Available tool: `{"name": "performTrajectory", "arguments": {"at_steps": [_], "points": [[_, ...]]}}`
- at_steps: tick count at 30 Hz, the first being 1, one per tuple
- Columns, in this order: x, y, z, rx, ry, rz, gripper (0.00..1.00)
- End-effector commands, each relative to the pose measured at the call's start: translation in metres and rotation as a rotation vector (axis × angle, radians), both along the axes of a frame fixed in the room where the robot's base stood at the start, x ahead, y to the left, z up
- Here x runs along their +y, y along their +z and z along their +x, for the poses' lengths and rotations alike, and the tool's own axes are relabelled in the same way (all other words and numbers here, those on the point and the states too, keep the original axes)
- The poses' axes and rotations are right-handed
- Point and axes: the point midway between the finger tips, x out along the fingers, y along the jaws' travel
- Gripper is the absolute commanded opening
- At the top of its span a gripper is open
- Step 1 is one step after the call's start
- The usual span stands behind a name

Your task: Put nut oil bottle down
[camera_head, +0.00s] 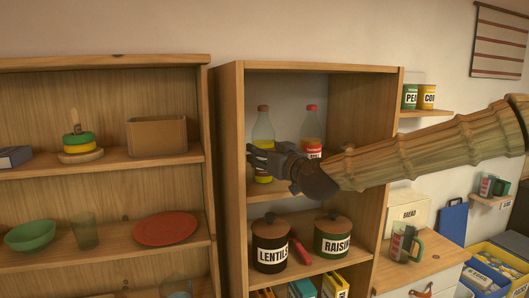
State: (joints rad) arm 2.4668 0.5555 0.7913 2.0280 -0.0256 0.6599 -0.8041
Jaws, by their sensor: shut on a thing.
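A clear bottle with a red cap and yellow liquid (263,128) stands upright in the upper compartment of the middle wooden shelf unit, at or just above the shelf board (290,183); I cannot tell whether its base touches. I take it as the nut oil bottle; no readable label shows on it. My gripper (258,158) reaches in from the right and is shut on its middle, hiding part of it. A second bottle with a red cap and a red-and-white label (311,128) stands just to its right, behind my wrist, its lower part hidden.
Below stand a lentils canister (270,246), a raisin canister (333,238) and a red object (301,251) between them. The left shelf holds a wooden box (157,136), a red plate (165,229) and a green bowl (30,235). My arm crosses the right side.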

Motion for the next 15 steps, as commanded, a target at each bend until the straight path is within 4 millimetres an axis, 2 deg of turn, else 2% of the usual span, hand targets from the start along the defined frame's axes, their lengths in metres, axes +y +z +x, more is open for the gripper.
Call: {"name": "performTrajectory", "arguments": {"at_steps": [7, 8, 11, 15], "points": [[0.0001, -0.0021, 0.0001, -0.002, 0.000, 0.000, 0.13], [0.0000, -0.0026, 0.0000, 0.000, 0.000, -0.001, 0.59], [0.0000, -0.0023, 0.0000, 0.000, 0.000, 0.000, 0.77], [-0.0001, -0.0022, 0.0001, 0.000, 0.000, 0.000, 0.77]]}}
